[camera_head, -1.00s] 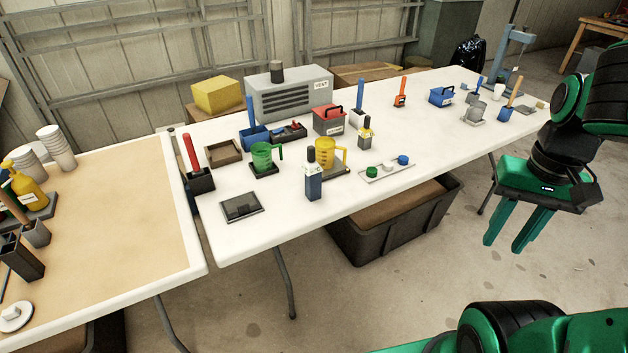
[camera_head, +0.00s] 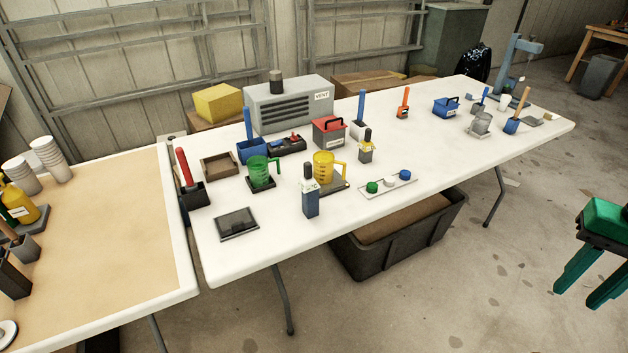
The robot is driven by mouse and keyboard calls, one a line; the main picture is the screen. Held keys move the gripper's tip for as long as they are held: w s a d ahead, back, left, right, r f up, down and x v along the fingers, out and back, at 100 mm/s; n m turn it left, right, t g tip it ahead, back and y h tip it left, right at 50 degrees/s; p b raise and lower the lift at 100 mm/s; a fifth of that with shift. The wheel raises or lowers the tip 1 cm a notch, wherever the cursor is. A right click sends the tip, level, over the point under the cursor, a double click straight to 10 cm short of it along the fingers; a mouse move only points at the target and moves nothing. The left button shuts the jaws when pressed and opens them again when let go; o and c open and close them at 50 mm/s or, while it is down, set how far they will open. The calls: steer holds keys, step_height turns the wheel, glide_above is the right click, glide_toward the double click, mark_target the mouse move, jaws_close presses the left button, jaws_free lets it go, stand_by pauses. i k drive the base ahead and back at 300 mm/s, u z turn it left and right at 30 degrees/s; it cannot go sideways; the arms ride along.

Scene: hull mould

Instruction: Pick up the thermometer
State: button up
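I cannot tell for sure which thing is the thermometer. Small upright candidates on the white table (camera_head: 270,225) are a blue-grey block with a dark top (camera_head: 310,200), a grey piece with a yellow collar and dark top (camera_head: 366,150), and an orange stick in an orange holder (camera_head: 403,104). My gripper (camera_head: 574,298) is at the right edge, with two green fingers apart and nothing between them. It hangs over the floor, clear of the table's right part. The rest of my arm is out of view.
A green jug (camera_head: 260,172), a yellow jug (camera_head: 323,167), a red box (camera_head: 328,131) and a grey vent box (camera_head: 290,103) crowd the table. A dark bin (camera_head: 400,240) stands under it. A tan-topped table (camera_head: 110,240) adjoins at left. The floor at front right is clear.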

mark_target(307, 183)
steer(key=z, duration=0.05)
steer(key=i, duration=1)
steer(key=u, duration=0.05)
